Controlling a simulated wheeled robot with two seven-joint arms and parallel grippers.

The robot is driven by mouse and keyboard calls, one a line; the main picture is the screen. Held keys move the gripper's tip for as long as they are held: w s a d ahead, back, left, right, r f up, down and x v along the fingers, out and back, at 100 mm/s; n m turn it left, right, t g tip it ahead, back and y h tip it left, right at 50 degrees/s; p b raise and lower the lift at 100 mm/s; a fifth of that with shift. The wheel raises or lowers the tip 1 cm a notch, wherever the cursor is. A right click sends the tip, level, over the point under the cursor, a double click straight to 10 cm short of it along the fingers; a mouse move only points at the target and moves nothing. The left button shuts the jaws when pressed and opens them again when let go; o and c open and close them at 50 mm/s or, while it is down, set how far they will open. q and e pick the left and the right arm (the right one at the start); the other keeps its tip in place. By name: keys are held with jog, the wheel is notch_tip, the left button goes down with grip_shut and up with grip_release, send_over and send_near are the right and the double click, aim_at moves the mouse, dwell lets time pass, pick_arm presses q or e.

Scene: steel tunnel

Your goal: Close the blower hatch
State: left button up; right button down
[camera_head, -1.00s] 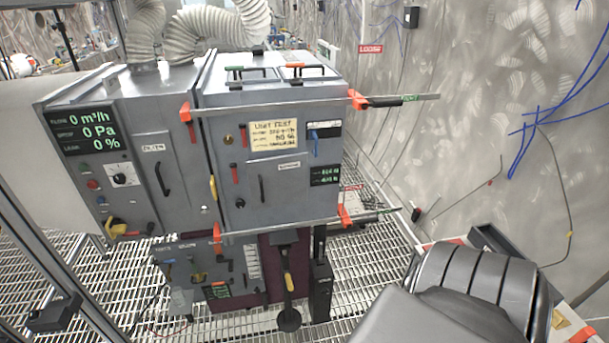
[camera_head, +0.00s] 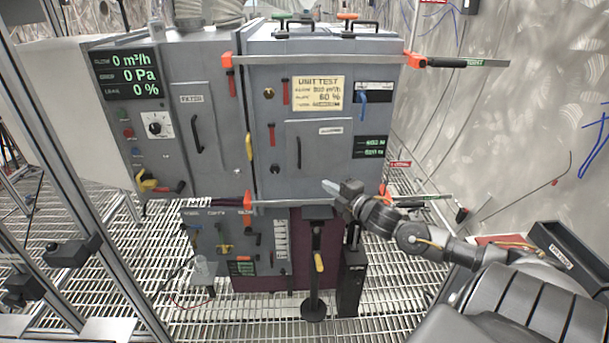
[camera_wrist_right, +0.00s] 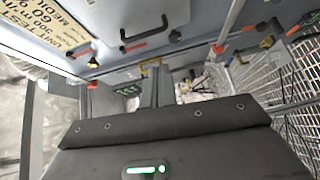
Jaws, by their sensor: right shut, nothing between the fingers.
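The blower cabinet (camera_head: 325,68) stands in the middle of the head view. Its grey front carries an inner panel (camera_head: 319,160) with a black handle (camera_head: 299,150), a yellow UNIT TEST label (camera_head: 317,93) and red levers. I cannot tell which panel is the hatch or whether it stands slightly open. My right gripper (camera_head: 330,187) is shut and empty in front of the lower edge of this front. In the right wrist view, its fingers (camera_wrist_right: 157,87) point toward the cabinet, below a black handle (camera_wrist_right: 146,41) and the label (camera_wrist_right: 62,30). My left gripper is not in view.
Long bars with orange ends cross the cabinet at top (camera_head: 320,60) and bottom (camera_head: 300,203). A filter cabinet (camera_head: 190,100) with a display (camera_head: 126,73) adjoins on the left. A black upright box (camera_head: 350,283) stands below. Metal posts (camera_head: 45,140) rise at left over the grating floor.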

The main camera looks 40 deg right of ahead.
pick_arm(q)
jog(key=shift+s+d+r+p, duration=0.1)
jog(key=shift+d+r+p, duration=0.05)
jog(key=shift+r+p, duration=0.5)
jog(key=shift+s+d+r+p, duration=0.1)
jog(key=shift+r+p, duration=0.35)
jog(key=shift+p, duration=0.25)
pick_arm(e)
jog(key=w+d+r+n, duration=0.1)
jog(key=w+r, duration=0.1)
jog(key=w, duration=1.1)
jog(key=shift+y, duration=0.4)
jog(key=shift+r, duration=0.1)
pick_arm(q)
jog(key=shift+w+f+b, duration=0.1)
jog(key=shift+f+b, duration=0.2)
pick_arm(e)
jog(key=shift+w+d+r+m+t+h, duration=0.1)
jog(key=shift+w+d+m+t+h, duration=0.05)
jog(key=shift+w+m+h, duration=0.3)
jog(key=shift+w+d+r+m+t+h, duration=0.15)
jog(key=shift+w+m+h, duration=0.1)
jog(key=shift+w+h, duration=0.3)
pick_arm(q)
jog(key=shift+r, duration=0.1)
pick_arm(e)
jog(key=shift+s+a+f, duration=0.1)
